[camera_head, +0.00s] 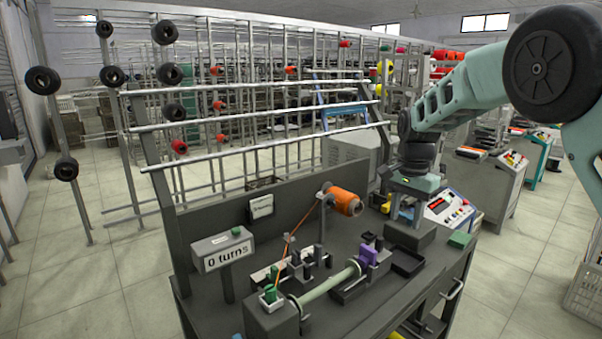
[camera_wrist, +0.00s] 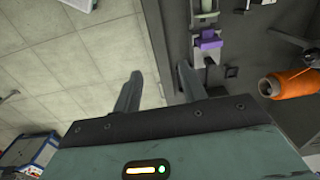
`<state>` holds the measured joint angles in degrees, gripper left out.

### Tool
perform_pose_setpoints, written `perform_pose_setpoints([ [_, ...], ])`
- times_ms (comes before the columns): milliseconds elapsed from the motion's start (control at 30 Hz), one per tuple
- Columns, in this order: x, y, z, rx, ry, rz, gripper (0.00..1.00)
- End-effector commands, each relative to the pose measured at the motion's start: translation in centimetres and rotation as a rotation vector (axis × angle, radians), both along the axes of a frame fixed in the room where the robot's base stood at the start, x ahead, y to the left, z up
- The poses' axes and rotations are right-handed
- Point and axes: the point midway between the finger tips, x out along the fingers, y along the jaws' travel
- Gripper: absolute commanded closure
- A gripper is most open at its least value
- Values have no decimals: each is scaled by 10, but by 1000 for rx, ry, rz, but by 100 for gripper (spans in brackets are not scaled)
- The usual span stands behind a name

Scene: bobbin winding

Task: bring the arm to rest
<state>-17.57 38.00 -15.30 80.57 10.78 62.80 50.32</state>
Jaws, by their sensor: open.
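My arm reaches in from the right in the head view, and my gripper (camera_head: 405,205) hangs over the right end of the workbench (camera_head: 225,215). In the wrist view my gripper (camera_wrist: 158,92) shows two fingers spread apart with nothing between them. The fingers point past the bench edge, with floor behind the left one and bench top beside the right one. An orange thread spool (camera_head: 346,201) sits on the bench to the left of my gripper; it also shows in the wrist view (camera_wrist: 290,84).
A winder with a pale shaft (camera_head: 328,284) and a purple block (camera_head: 369,255) stands on the bench front. A sign (camera_head: 222,250) reads "0 turns". Open floor (camera_head: 545,240) lies right.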

Motion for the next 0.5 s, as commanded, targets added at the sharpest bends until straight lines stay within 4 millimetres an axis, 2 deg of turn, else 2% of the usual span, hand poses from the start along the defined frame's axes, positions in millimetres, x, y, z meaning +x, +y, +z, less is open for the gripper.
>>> perform_pose_setpoints([
  [267, -31, 27, 6, 43, 3, 130, 58],
  [367, -47, 39, 8, 60, 4, 196, 58],
  [500, -80, 62, 12, 90, 3, 327, 58],
])
